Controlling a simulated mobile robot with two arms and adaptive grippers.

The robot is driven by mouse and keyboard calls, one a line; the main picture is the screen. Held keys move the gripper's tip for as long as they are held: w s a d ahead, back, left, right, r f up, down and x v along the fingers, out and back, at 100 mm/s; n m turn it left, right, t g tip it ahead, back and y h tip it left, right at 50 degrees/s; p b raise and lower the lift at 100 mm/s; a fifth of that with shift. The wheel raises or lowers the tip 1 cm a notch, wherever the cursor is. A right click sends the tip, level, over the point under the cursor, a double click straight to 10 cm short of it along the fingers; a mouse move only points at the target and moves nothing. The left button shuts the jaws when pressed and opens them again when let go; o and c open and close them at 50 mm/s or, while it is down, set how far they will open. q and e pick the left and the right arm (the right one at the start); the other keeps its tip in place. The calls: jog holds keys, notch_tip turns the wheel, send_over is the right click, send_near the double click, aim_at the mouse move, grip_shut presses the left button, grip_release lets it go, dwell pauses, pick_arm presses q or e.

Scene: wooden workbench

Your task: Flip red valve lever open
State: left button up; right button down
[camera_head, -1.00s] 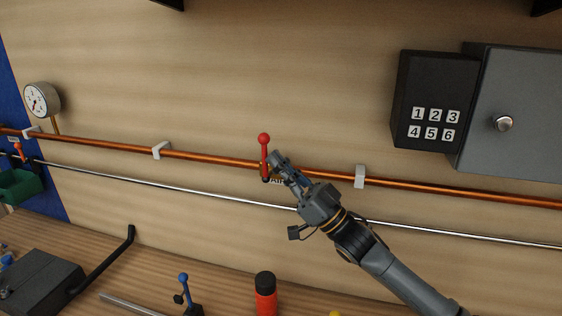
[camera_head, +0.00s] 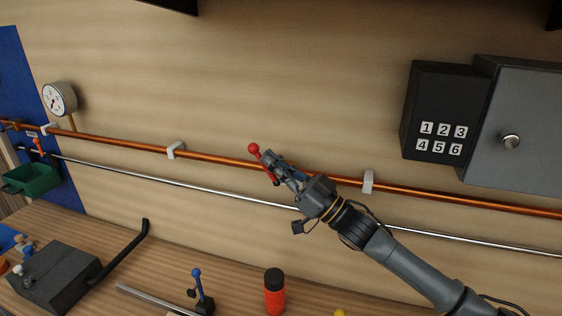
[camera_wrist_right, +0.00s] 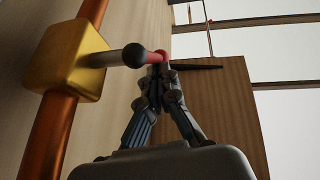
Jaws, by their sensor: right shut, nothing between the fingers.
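The red valve lever (camera_head: 263,164) with its ball knob sits on the copper pipe in the head view, tilted to the left from its pivot. In the right wrist view, the red lever (camera_wrist_right: 162,57) shows beyond a black hub, a pale stem and the brass valve body (camera_wrist_right: 65,58). My right gripper (camera_head: 268,155) is shut and empty, its fingertips close against the lever's right side in the head view. In the wrist view its fingertips (camera_wrist_right: 158,74) are together at the lever; exact contact is hard to tell. My left gripper is not in view.
The copper pipe (camera_head: 215,157) runs along the wall, with a steel rod (camera_head: 225,191) below. A keypad box (camera_head: 440,115) and grey cabinet (camera_head: 525,130) are at right. A red bottle (camera_head: 274,295) and blue-handled part (camera_head: 200,290) stand on the bench. Wall above the lever is clear.

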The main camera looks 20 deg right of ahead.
jog(key=shift+w+a+p, duration=0.25)
jog(key=shift+a+p, duration=0.15)
jog(key=shift+p, duration=0.05)
jog(key=shift+w+a+r+g+h, duration=0.1)
jog(key=shift+g+h, duration=0.2)
jog(key=shift+w+a+p, duration=0.1)
jog(key=shift+a+p, duration=0.05)
jog(key=shift+p, duration=0.2)
jog(key=shift+w+a+f+g+h, duration=0.1)
jog(key=shift+a+f+g+h, duration=0.05)
jog(key=shift+f+g+h, duration=0.2)
jog(key=shift+a, duration=0.1)
dwell(0.4)
